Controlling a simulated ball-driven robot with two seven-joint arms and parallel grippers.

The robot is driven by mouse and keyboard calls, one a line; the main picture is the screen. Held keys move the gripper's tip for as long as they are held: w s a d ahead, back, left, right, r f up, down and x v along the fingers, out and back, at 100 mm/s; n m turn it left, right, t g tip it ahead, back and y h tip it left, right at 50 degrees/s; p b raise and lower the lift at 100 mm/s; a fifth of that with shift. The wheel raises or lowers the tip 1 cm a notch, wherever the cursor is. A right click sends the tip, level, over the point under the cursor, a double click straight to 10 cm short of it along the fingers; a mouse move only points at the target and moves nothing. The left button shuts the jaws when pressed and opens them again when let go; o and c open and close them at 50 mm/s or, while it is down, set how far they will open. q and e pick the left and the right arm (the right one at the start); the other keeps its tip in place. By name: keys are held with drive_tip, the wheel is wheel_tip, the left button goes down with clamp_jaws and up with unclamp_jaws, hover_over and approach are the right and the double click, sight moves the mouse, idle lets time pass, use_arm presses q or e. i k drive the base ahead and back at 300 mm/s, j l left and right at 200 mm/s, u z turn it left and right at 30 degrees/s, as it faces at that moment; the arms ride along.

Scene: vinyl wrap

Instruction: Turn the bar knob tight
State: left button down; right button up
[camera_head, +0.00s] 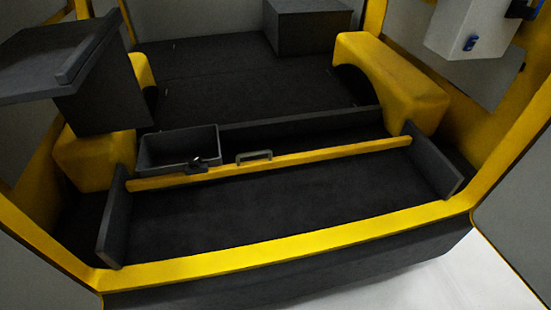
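A yellow bar (330,151) runs across the middle of the van's cargo floor, between two dark upright side panels. A small black knob (196,163) sits on the bar towards its left end, in front of a grey open bin. It is too small and dark to tell how far it is turned. A grey-green handle (254,157) stands on the bar to the right of the knob. Neither of my grippers shows in the head view.
The grey bin (178,150) stands right behind the bar. Dark side panels (113,217) and (434,168) bound the clear front floor (270,205). Yellow wheel arches (392,78) flank the rear. A dark cabinet (75,75) overhangs at left; a white box (470,30) hangs upper right.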

sight(194, 162)
drive_tip(key=k+l, duration=0.1)
drive_tip(key=l, duration=0.4)
drive_tip(key=k+l, duration=0.1)
drive_tip(key=l, duration=0.85)
drive_tip(key=k+z, duration=0.05)
